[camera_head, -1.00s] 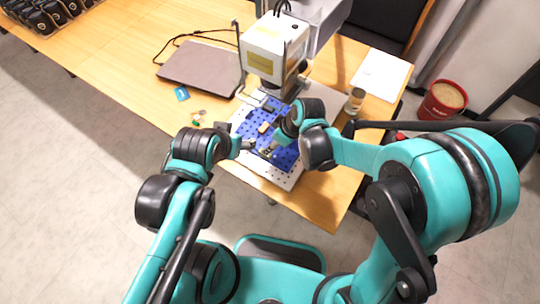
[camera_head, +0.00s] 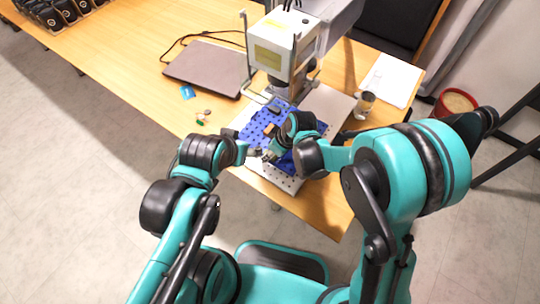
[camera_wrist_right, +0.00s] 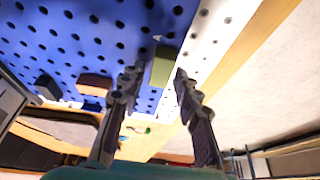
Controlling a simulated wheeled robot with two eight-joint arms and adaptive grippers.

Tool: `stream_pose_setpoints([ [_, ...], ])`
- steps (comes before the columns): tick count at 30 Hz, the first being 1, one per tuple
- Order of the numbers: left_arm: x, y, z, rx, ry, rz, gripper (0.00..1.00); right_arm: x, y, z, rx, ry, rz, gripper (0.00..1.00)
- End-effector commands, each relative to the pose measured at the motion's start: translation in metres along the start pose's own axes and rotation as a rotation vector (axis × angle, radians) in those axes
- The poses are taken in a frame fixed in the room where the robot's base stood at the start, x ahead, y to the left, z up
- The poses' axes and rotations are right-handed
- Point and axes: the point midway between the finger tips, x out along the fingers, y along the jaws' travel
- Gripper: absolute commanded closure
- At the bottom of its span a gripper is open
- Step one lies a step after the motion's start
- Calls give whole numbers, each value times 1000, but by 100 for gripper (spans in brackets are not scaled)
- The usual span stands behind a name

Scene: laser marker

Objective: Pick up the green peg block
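The green peg block (camera_wrist_right: 162,66) stands out on the blue pegboard (camera_wrist_right: 75,35) near its edge in the right wrist view. My right gripper (camera_wrist_right: 157,78) is open, with one finger on each side of the green block and visible gaps between. In the head view my right gripper (camera_head: 270,155) is low over the near part of the blue pegboard (camera_head: 256,121); the green block is too hidden there to make out. My left gripper (camera_head: 256,152) is at the board's left edge, close to the right one; its fingers are too small to judge.
A brown block (camera_wrist_right: 95,84) and a dark block (camera_wrist_right: 48,87) sit on the board. The white laser marker (camera_head: 283,45) stands behind it. A closed laptop (camera_head: 208,68) lies left; a jar (camera_head: 364,105) stands right. The table's near edge is close.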

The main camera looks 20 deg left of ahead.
Motion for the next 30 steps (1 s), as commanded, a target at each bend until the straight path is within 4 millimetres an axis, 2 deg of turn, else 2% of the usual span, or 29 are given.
stream_pose_setpoints([
  [1, 0, 0, 0, 0, 0, 0, 39, 0, 0, 0, 0, 0, 0, 88],
  [2, 0, 0, 0, 0, 0, 0, 39, 0, 0, 0, 0, 0, 0, 96],
  [3, 0, 0, 0, 0, 0, 0, 39, 0, 0, 0, 0, 0, 0, 97],
  [14, -1, 0, 0, 0, 0, 0, 39, -1, 0, 0, 0, 0, 0, 97],
  [20, -9, 0, -7, 0, 0, 0, 39, -16, 0, -6, 0, 0, 0, 97],
  [23, -11, 0, -8, 0, 0, 0, 39, -21, 1, 7, 3, 0, 1, 97],
  [30, -20, 0, -14, 0, 0, 0, 39, -41, 1, 54, 5, 0, 1, 97],
])
